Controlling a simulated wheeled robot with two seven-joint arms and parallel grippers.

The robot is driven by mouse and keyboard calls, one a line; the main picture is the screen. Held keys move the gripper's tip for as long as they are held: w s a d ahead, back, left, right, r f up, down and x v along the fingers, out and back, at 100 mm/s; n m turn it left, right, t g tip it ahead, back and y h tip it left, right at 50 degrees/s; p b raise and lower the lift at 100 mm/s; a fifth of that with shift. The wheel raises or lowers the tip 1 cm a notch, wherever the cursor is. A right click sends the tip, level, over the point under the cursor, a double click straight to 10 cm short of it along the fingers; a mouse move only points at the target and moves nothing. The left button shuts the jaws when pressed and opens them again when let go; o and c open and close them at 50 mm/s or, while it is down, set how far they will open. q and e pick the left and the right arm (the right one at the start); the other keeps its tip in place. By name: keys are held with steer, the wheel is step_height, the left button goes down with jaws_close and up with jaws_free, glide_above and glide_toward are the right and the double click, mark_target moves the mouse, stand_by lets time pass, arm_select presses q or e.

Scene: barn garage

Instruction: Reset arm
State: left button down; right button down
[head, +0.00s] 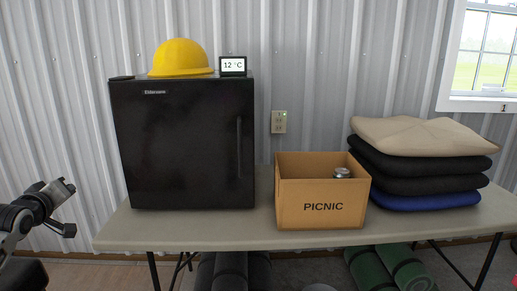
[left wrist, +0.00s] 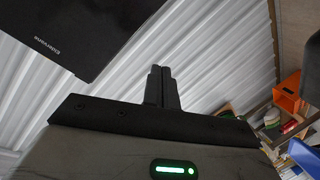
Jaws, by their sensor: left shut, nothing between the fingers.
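My left gripper (head: 69,208) is at the far left of the head view, left of the table and clear of everything. In the left wrist view its two fingers (left wrist: 161,72) are together with nothing between them. A closed black mini fridge (head: 182,145) stands on the left part of the table; its corner also shows at the top left of the left wrist view (left wrist: 75,30). My right gripper is in neither view.
The table (head: 240,233) carries a box marked PICNIC (head: 322,206) with a can (head: 342,173) inside, and stacked cushions (head: 420,165). A yellow hard hat (head: 181,57) and a 12 °C display (head: 233,66) sit on the fridge. Dark rolls (head: 232,272) and green rolls (head: 390,268) lie below.

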arm_select(q)
steer(key=s+d+f+m+g+h, duration=0.1)
steer(key=s+d+f+m, duration=0.3)
steer(key=d+f+m, duration=0.4)
steer(key=s+d+f+m+h, duration=0.1)
steer(key=s+d+f+m, duration=0.45)
steer(key=d+f, duration=0.3)
steer(key=s+d+f+n+g+h, duration=0.1)
steer(key=s+d+f, duration=0.3)
steer(key=s+d, duration=0.5)
steer(key=s+d+f+n+g+h, duration=0.1)
steer(key=s+d+f+g+h, duration=0.1)
steer(key=s+d, duration=0.7)
steer(key=s+f+h, duration=0.1)
steer(key=s+f, duration=0.1)
steer(key=s, duration=0.4)
steer(key=shift+s+f, duration=0.3)
steer(key=shift+f, duration=0.05)
steer(key=shift+n, duration=0.25)
